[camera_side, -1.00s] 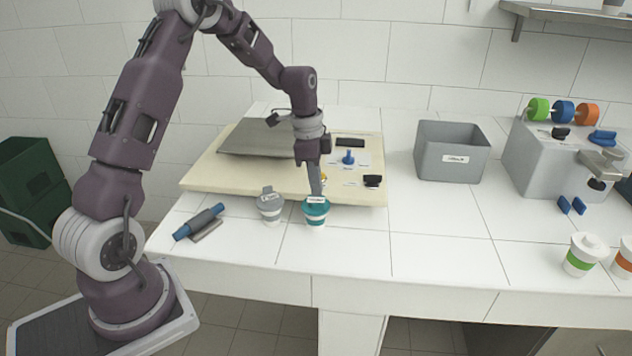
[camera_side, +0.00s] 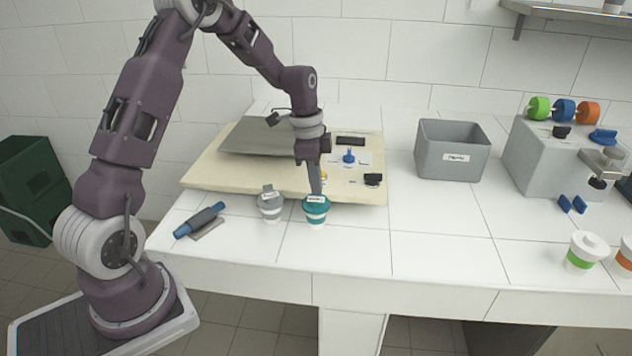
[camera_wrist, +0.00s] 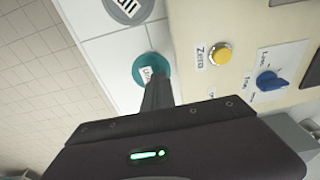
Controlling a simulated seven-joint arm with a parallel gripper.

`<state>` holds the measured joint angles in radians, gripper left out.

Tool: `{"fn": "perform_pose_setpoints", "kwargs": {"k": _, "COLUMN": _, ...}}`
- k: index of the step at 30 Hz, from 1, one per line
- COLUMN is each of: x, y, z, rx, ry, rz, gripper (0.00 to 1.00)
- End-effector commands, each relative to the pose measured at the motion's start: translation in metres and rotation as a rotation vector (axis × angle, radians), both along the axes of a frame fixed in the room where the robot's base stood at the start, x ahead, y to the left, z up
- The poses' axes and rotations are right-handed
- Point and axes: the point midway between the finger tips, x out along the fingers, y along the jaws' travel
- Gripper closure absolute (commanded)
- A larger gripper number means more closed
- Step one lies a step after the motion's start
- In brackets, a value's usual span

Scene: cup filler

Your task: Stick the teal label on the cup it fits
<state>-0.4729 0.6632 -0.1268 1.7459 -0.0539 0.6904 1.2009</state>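A cup with a teal lid and a teal band (camera_side: 317,213) stands upright near the table's front edge; its lid also shows in the wrist view (camera_wrist: 144,58). A small white label (camera_side: 316,199) with dark print shows at the top of that lid, right by my fingertips. My gripper (camera_side: 316,192) points down at this lid, and its fingers look closed together (camera_wrist: 155,84). I cannot tell whether they still pinch the label or only touch it. A grey-lidded cup (camera_side: 270,210) with a white label on its lid stands just to the left.
A cream panel (camera_side: 235,182) with knobs and a yellow button (camera_wrist: 221,54) lies behind the cups. A blue-handled tool (camera_side: 200,221) lies left. A grey bin (camera_side: 452,158), a grey machine (camera_side: 540,160) and a green-banded cup (camera_side: 582,253) stand right. The front middle tabletop is clear.

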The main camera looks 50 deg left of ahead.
Motion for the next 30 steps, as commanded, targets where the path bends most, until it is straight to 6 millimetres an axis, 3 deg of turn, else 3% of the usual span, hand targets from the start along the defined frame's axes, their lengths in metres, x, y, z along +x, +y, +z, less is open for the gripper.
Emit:
{"fn": "perform_pose_setpoints", "kwargs": {"k": 9, "x": 0.0, "y": 0.0, "z": -0.002, "rx": -0.001, "ry": 0.001, "rz": 0.0, "gripper": 1.0}}
{"fn": "perform_pose_setpoints", "kwargs": {"k": 10, "x": 0.0, "y": 0.0, "z": -0.002, "rx": -0.001, "ry": 0.001, "rz": 0.0, "gripper": 0.99}}
{"fn": "perform_pose_setpoints", "kwargs": {"k": 14, "x": 0.0, "y": 0.0, "z": -0.002, "rx": -0.001, "ry": 0.001, "rz": 0.0, "gripper": 0.75}}
{"fn": "perform_pose_setpoints", "kwargs": {"k": 22, "x": 0.0, "y": 0.0, "z": -0.001, "rx": 0.0, "ry": 0.0, "rz": 0.0, "gripper": 0.75}}
{"fn": "perform_pose_setpoints", "kwargs": {"k": 25, "x": 0.0, "y": 0.002, "z": 0.011, "rx": 0.001, "ry": -0.003, "rz": 0.0, "gripper": 0.75}}
{"fn": "perform_pose_setpoints", "kwargs": {"k": 30, "x": -0.003, "y": 0.005, "z": 0.047, "rx": 0.002, "ry": -0.005, "rz": 0.001, "gripper": 0.75}}
